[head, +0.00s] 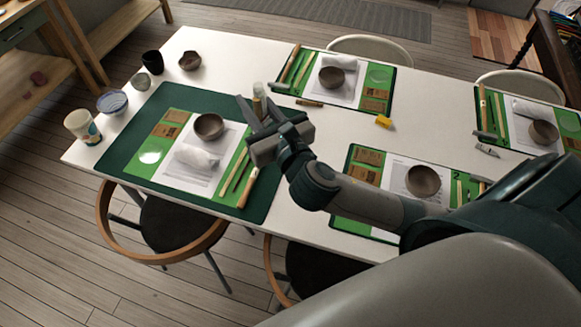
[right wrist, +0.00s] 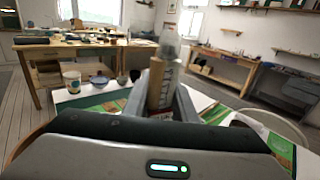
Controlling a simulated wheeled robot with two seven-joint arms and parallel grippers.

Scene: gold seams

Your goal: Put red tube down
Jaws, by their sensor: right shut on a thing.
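My right gripper (head: 258,112) is over the white table (head: 225,70), beside the dark green mat (head: 170,97). In the right wrist view, my right gripper (right wrist: 162,105) is shut on a slim upright pale tube with red marks, the red tube (right wrist: 167,76). A tan cylinder (right wrist: 155,84) shows right against it in the picture; I cannot tell if they touch. In the head view a small pale upright piece (head: 259,92) shows at the fingertips, and the fingers hide its lower part. My left gripper is not in view.
A bowl (head: 209,126) and paper stand on the mat. Cups and bowls, such as a pale cup (head: 82,127), line the left end. A yellow block (head: 384,121) and a wooden piece (head: 309,102) lie on the table. Bare table shows behind the mat.

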